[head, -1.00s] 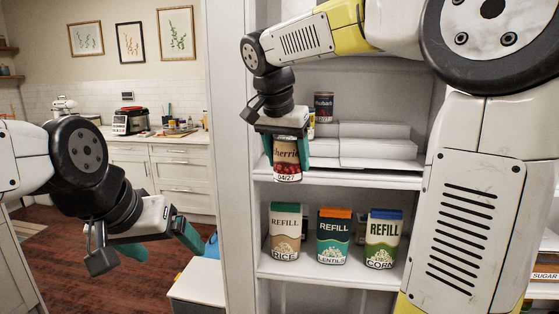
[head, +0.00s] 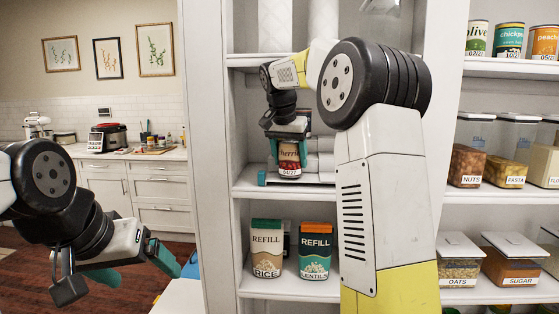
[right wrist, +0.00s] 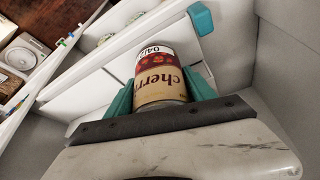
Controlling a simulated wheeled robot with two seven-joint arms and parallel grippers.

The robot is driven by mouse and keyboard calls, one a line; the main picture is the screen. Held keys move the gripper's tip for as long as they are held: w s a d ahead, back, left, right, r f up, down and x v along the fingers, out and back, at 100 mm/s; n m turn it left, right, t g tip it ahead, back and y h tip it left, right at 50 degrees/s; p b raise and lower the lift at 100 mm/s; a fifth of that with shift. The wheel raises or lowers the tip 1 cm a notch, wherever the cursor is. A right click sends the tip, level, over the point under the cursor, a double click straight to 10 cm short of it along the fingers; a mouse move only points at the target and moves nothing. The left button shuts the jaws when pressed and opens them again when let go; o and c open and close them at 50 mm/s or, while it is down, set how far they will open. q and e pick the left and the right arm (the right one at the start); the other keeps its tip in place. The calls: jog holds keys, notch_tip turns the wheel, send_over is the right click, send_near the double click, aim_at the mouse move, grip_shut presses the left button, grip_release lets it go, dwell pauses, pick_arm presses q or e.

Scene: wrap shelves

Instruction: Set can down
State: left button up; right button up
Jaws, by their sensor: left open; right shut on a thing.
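The can, labelled cherries (head: 289,160), is upright in my right gripper (head: 288,150), whose teal fingers close on its sides. It is at the front of the middle shelf (head: 310,188) in the head view. I cannot tell whether its base touches the board. In the right wrist view the can (right wrist: 160,80) sits between the teal fingers (right wrist: 160,98), its far end over the pale shelf. My left gripper (head: 128,272) is open and empty at the lower left, away from the shelves.
A teal clip (head: 262,178) is on the shelf edge left of the can. White stacked blocks (head: 319,160) stand behind it. Rice (head: 266,250) and lentils (head: 315,252) cartons stand on the shelf below. My right arm hides the right part of this bay. Jars and cans fill the right-hand shelves.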

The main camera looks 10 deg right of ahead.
jog(key=shift+w+d+f, duration=0.1)
jog(key=shift+w+f, duration=0.05)
jog(key=shift+f, duration=0.1)
jog(key=o, duration=1.8)
jog(key=shift+f, duration=0.15)
jog(key=v, duration=1.2)
jog(key=s+f+n+t+y, duration=0.1)
jog(key=s+f+n, duration=0.1)
jog(key=s+f, duration=0.4)
jog(key=s+a+f+n+y, duration=0.1)
jog(key=s+f+n+y, duration=0.1)
jog(key=s+f, duration=0.5)
jog(key=s+a+f+n+t+y, duration=0.1)
jog(key=s+f+n, duration=0.2)
jog(key=s+f, duration=0.4)
jog(key=s, duration=0.9)
jog(key=shift+s+a+t+y, duration=0.15)
jog(key=shift+s+t+y, duration=0.1)
jog(key=shift+t+y, duration=0.05)
